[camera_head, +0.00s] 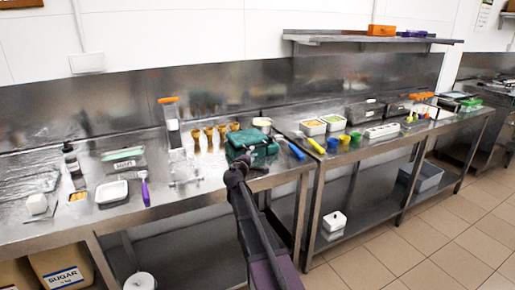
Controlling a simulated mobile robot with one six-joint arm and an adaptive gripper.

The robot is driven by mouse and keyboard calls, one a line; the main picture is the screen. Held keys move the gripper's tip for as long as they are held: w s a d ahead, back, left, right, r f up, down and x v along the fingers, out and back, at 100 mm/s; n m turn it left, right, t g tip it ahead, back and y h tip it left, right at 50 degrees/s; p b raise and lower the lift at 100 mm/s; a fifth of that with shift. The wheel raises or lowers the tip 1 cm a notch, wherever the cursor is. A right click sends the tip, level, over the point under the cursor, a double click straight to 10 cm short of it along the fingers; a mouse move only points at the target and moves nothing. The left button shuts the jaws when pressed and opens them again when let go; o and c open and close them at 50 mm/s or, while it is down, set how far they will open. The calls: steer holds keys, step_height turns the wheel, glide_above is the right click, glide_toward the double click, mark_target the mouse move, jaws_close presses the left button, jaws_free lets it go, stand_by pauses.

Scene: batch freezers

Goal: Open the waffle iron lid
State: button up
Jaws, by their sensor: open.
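A dark green, boxy appliance that looks like the waffle iron (262,150) stands on the steel counter, right of the picture's middle-left. Its lid (247,139) appears down. My arm rises from the bottom of the picture, and my gripper (240,162) is at the appliance's front left edge. The gripper is open, with nothing seen between its fingers. It overlaps the appliance's front in the picture, and I cannot tell whether it touches. The front left part of the appliance is partly hidden by my gripper.
Several waffle cones (209,139) stand behind and left of the appliance. A clear stand (185,170) is close left of my gripper. A blue-handled tool (296,151) lies to the right. White tubs (313,127) stand on the right counter. A shelf (370,39) hangs above.

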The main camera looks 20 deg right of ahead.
mark_target(256, 148)
steer(key=x, duration=0.7)
steer(key=shift+w+d, duration=0.2)
steer(key=shift+w, duration=0.05)
